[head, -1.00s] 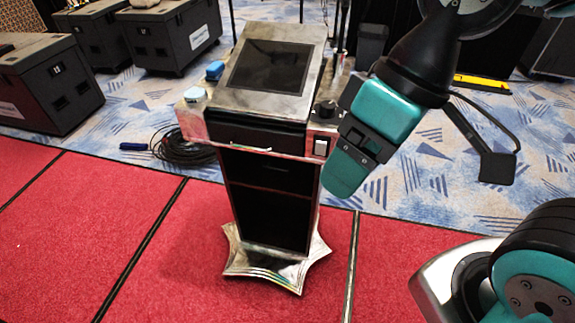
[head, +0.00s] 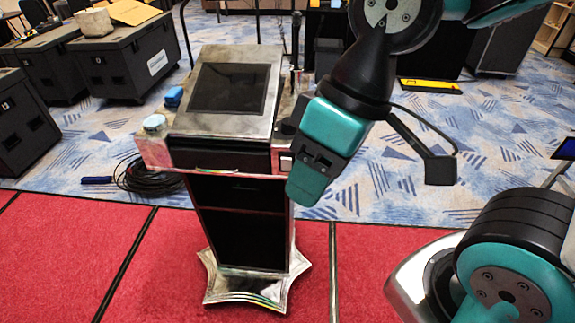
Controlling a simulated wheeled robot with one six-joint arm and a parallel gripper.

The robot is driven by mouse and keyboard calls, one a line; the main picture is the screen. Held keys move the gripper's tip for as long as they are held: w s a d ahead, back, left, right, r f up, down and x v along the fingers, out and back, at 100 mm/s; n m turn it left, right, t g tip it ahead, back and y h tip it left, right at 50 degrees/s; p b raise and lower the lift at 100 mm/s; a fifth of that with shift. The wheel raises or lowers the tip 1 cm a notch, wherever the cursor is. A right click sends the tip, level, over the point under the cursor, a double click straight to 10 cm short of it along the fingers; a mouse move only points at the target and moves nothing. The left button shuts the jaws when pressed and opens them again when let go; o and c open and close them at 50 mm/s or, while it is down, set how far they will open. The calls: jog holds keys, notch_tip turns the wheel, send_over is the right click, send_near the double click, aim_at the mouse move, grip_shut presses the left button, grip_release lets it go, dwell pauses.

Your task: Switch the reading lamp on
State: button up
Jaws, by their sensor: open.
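A lectern (head: 181,152) with a slanted top and a dark panel (head: 228,88) stands in the middle of the head view. A white rocker switch (head: 286,163) sits at the right end of its front edge, partly hidden. My teal and black gripper (head: 306,188) is open and empty, pointing down in front of the lectern's right corner. It overlaps the switch's right side in the picture; I cannot tell whether it touches. No reading lamp can be clearly made out.
A pale blue-topped round part (head: 154,124) and a blue part (head: 173,97) are on the lectern's left ledge. A coiled black cable (head: 150,178) lies on the floor behind left. Black cases (head: 125,55) stand at the back left. The red carpet (head: 70,255) in front is clear.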

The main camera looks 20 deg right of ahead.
jog(key=w, duration=0.1)
jog(key=w+p, duration=0.1)
jog(key=w, duration=0.1)
jog(key=shift+w+a+f+m+t+p, duration=0.1)
jog(key=shift+a+f+m+t+p, duration=0.1)
jog(key=shift+f+m+t+p, duration=0.15)
jog(key=c, duration=0.7)
jog(key=shift+m+t+h, duration=0.4)
jog(key=shift+m+t, duration=0.05)
jog(key=shift+t, duration=0.5)
jog(key=w+f+p, duration=0.1)
jog(key=w, duration=0.1)
jog(key=w+f+p, duration=0.1)
jog(key=w+f, duration=0.1)
jog(key=w+d+f+p, duration=0.1)
jog(key=w, duration=0.2)
jog(key=shift+f+p, duration=0.2)
jog(key=shift+p, duration=0.15)
grip_shut()
jog(key=w+d+f+n+t+h+p, duration=0.2)
jog(key=w+d+f+n+t+p, duration=0.2)
jog(key=f+p, duration=0.4)
jog(key=shift+w+d+f+n+t+p, duration=0.35)
jog(key=shift+d+f+n+t, duration=0.25)
jog(key=shift+d+f, duration=0.65)
jog(key=shift+r, duration=0.1)
